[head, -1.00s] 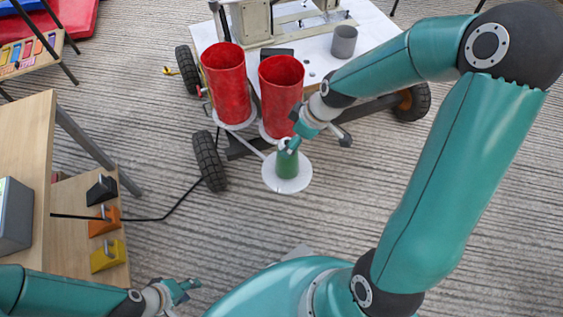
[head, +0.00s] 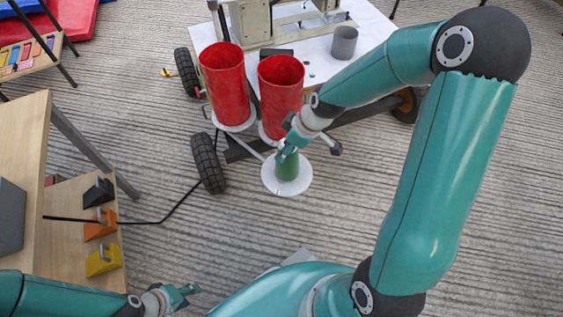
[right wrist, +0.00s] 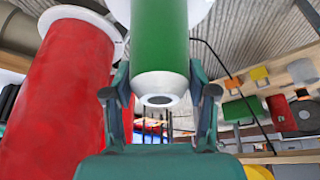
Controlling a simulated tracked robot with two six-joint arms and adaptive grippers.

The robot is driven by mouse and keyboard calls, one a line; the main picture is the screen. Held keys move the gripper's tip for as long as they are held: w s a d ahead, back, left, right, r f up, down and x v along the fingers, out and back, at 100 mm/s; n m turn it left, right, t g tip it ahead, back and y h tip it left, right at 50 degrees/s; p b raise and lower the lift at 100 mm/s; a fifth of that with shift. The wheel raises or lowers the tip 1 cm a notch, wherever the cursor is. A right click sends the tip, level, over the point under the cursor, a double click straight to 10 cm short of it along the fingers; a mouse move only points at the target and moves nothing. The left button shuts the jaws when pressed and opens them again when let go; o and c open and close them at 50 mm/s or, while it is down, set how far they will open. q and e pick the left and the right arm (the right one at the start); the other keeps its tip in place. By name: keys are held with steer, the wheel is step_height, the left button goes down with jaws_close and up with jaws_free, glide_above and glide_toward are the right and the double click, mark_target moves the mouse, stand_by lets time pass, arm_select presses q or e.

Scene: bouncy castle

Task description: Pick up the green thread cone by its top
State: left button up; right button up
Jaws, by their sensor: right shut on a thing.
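The green thread cone (head: 287,167) stands upright on a round white plate (head: 299,187) in front of the red cones. Its top is mostly hidden by my right gripper (head: 289,146) in the head view. In the right wrist view the green cone (right wrist: 160,40) shows with its white tip between the two fingers of my right gripper (right wrist: 158,88), which is shut on it near the top. The far end of the cone meets the white plate. My left gripper (head: 182,294) is low at the left, away from the cone, its fingers apart and empty.
Two tall red cylinders (head: 224,85) (head: 281,92) stand close behind the green cone on white plates. A wheeled machine with a grey cup (head: 344,42) is behind. A wooden table (head: 18,140) with weights stands at left. The floor at right is clear.

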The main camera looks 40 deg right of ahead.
jaws_close()
steer(key=shift+r, duration=0.1)
